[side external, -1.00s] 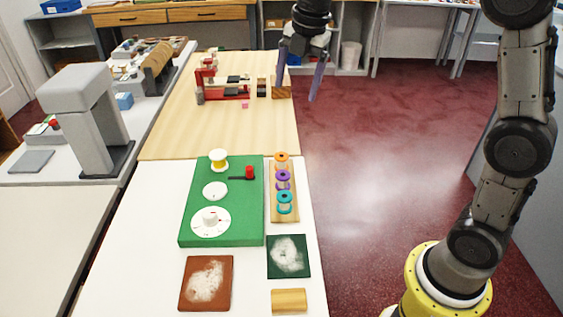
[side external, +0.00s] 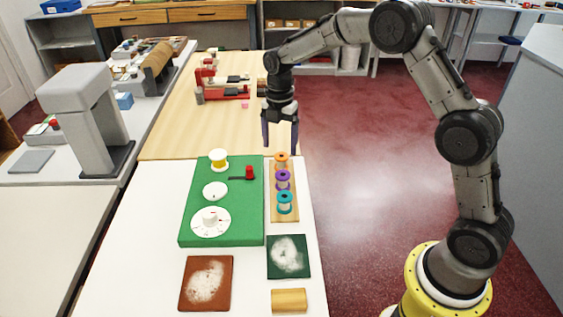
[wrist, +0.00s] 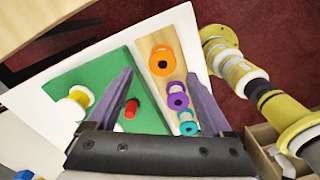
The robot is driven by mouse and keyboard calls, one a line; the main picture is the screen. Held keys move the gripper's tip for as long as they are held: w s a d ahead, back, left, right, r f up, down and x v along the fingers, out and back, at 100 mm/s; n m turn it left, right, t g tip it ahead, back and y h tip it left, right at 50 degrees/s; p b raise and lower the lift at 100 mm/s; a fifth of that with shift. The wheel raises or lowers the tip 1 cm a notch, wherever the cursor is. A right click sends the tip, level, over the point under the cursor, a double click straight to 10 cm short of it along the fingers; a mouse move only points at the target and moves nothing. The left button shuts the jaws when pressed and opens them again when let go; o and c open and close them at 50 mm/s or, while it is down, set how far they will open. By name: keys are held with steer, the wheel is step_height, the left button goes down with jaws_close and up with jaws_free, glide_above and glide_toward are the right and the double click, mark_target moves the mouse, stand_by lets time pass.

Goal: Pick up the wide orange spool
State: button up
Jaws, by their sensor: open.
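The orange spool (side external: 281,160) stands at the far end of a wooden strip (side external: 291,208), in a row with a purple spool (side external: 283,181) and a teal spool (side external: 285,203). In the wrist view the orange spool (wrist: 163,61) is beyond my fingertips, near the end of the strip, with the purple spool (wrist: 177,97) and teal spool (wrist: 188,124) closer. My gripper (side external: 281,145) is open and empty, pointing down above the orange end of the row. In the wrist view its fingers (wrist: 160,80) frame the purple spool and a red knob.
A green board (side external: 226,228) with a yellow-and-white spool (side external: 218,159), a red-knobbed crank (side external: 249,173) and white dials lies left of the strip. Nearer are a brown pad (side external: 206,283), a dark green pad (side external: 288,257) and a wooden block (side external: 289,300).

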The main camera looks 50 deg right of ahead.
mark_target(281, 156)
steer(key=shift+s+d+f, duration=0.1)
steer(key=shift+f, duration=1.3)
steer(key=shift+s+d+f, duration=0.1)
steer(key=shift+f, duration=1.3)
jaws_close()
